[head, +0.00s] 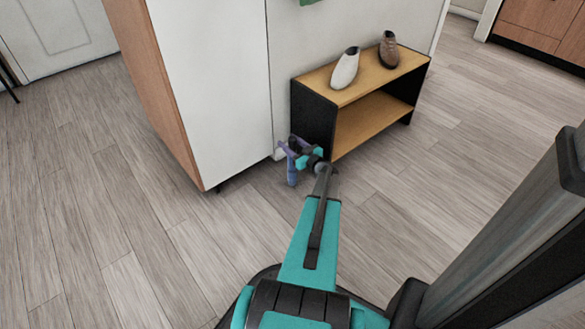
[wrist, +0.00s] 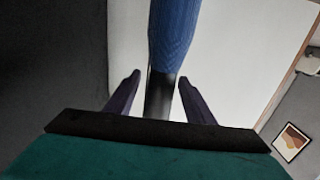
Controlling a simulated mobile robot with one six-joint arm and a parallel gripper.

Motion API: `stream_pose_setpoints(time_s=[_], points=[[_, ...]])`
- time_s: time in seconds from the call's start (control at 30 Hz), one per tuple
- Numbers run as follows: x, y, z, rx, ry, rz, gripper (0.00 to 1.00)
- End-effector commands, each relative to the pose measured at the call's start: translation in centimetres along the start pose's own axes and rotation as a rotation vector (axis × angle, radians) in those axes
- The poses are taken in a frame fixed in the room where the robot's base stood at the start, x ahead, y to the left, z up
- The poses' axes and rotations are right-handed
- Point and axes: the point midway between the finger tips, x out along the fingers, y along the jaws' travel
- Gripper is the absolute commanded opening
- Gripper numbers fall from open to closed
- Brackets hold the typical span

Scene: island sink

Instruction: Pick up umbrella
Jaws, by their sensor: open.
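A blue umbrella (wrist: 172,38) with a dark lower section shows in the wrist view, running down from the top edge toward the palm. My gripper (wrist: 160,84) is open, with one dark purple finger on each side of the umbrella in the picture. A gap shows on both sides, so the jaws are not shut on it. In the head view my gripper (head: 292,154) is low, beside the left end of the shelf and close to the white cabinet. A bluish-purple upright piece shows there; I cannot tell umbrella from finger in it.
A low wooden shelf (head: 341,126) with black ends stands right of my gripper, with a white shoe (head: 345,68) and a brown shoe (head: 389,50) on top. A tall white cabinet (head: 215,80) stands to the left. The floor (head: 110,240) is clear at left and right.

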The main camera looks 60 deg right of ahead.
Motion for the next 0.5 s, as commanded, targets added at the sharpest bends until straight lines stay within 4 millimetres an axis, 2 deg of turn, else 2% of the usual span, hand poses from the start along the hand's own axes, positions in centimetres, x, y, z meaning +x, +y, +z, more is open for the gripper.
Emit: stream_pose_setpoints(time_s=[0.1,0.2,0.5], points=[[1.3,0.0,0.2,0.0,0.0,-0.001,0.49],[1.8,0.0,0.1,0.001,0.0,-0.001,0.49],[1.8,0.0,0.0,0.001,0.0,0.001,0.49]])
